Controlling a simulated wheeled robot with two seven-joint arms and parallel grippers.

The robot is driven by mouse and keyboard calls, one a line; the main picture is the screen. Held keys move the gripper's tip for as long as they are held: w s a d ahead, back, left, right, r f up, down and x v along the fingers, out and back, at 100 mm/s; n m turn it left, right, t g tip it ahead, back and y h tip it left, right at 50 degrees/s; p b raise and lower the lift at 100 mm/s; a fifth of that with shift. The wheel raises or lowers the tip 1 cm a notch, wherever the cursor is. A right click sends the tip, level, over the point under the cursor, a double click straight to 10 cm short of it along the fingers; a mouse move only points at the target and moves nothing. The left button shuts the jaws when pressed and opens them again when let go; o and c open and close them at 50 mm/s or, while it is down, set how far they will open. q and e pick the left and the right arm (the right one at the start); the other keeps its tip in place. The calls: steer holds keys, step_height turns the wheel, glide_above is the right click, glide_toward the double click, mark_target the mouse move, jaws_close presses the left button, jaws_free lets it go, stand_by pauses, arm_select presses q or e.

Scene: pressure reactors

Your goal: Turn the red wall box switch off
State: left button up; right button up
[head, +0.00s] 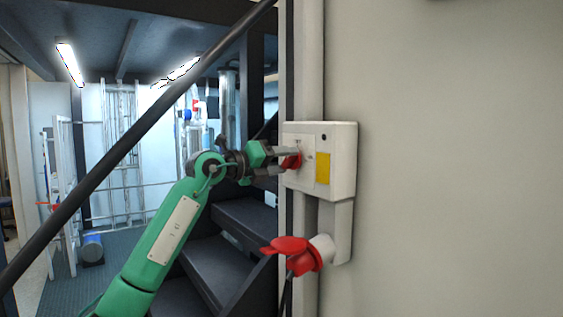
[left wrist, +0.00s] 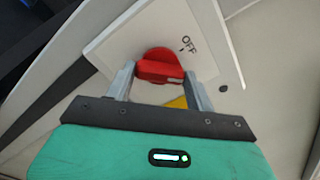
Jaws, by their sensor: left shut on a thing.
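The white wall box (head: 343,150) is fixed to the wall right of the stairs. Its red switch (head: 291,161) is on the box's left-facing side and partly hidden by my gripper. My left gripper (head: 284,161) reaches in from the left, its two fingers at the switch. In the left wrist view the red switch (left wrist: 160,70) sits between the two grey fingers of the gripper (left wrist: 161,84), which are shut on it. The word OFF shows on the white plate (left wrist: 128,42) beside the switch. My right gripper is not in view.
A red socket with an open flap (head: 291,253) juts out below the box. A dark handrail (head: 130,133) slopes across the left, over dark stairs (head: 215,255). The pale wall (head: 455,160) on the right is bare.

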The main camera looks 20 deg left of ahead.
arm_select(q)
steer(key=n, duration=0.4)
steer(key=shift+n, duration=0.3)
steer(key=shift+n+p, duration=0.5)
steer(key=shift+n, duration=1.5)
steer(key=o, duration=1)
